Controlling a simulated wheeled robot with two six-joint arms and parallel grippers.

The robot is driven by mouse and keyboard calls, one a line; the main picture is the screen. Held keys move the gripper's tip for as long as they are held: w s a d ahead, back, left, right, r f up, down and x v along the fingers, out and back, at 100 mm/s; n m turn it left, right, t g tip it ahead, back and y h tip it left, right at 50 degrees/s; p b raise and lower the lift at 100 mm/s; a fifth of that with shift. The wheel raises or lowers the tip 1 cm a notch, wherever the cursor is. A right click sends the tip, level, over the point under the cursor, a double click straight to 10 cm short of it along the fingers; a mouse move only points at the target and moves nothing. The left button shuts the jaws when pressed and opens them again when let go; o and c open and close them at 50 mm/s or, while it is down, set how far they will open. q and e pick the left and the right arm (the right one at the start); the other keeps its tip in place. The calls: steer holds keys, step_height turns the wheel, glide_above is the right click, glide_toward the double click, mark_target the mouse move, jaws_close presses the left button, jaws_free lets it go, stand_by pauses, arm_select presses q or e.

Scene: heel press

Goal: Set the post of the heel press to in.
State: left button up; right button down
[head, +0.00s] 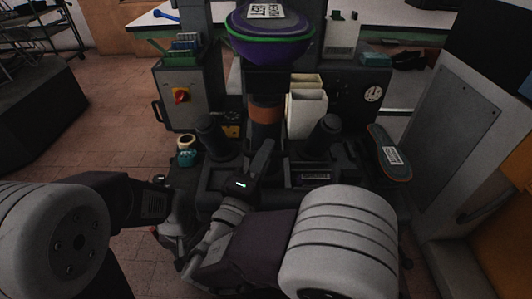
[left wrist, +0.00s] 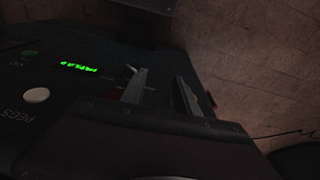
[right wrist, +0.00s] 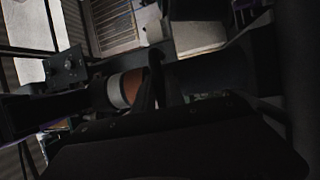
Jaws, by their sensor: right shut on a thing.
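The heel press (head: 345,78) stands ahead in the head view. A brown-banded cylinder (head: 265,110) sits at its middle, between two dark rounded pieces (head: 212,132) and (head: 325,134). My right gripper (head: 264,156) reaches in just below the brown band, shut on a dark part of the press; I cannot tell whether this is the post. In the right wrist view the fingers (right wrist: 152,88) are beside the brown and pale cylinder (right wrist: 124,88). My left gripper (left wrist: 162,90) has its fingers apart and empty, near a dark panel with a green display (left wrist: 78,67).
A purple and green bowl-like piece (head: 270,38) is above the press. A grey box with a red knob (head: 182,97) is at left, a shoe sole (head: 389,153) at right. The tiled floor at left (head: 105,130) is clear.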

steer(key=w+b, duration=0.1)
steer(key=w, duration=1.6)
steer(key=shift+r+b, duration=0.15)
steer(key=shift+b, duration=0.15)
steer(key=shift+w, duration=0.15)
steer(key=c, duration=1.6)
jaws_free()
steer(key=shift+o, duration=1)
steer(key=shift+w, duration=0.15)
